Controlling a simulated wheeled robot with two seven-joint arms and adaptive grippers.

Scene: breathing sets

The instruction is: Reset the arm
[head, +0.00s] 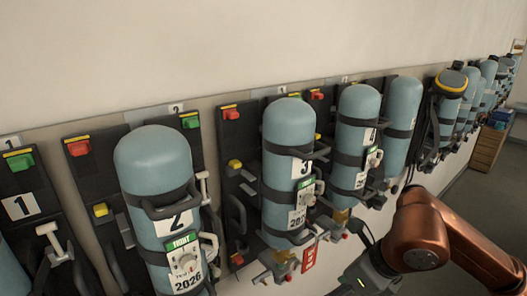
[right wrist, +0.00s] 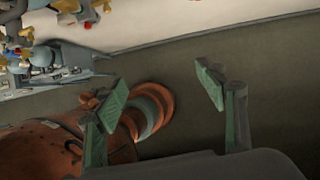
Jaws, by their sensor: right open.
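My right arm (head: 430,240), copper-coloured, comes in from the right in the head view, in front of the wall rack. Its gripper is mostly cut off by the bottom edge there. In the right wrist view my right gripper (right wrist: 163,95) is open, its two green-padded fingers wide apart with nothing between them. Copper links of my own arm show behind the left finger. My left gripper is not in view.
Blue cylinders numbered 2 (head: 155,165) and 3 (head: 289,140), with several more, hang strapped to black wall plates. Valves and hoses stick out below them, close to my right arm. A wooden crate (head: 487,148) stands far right. Grey floor (head: 462,180) lies clear beside it.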

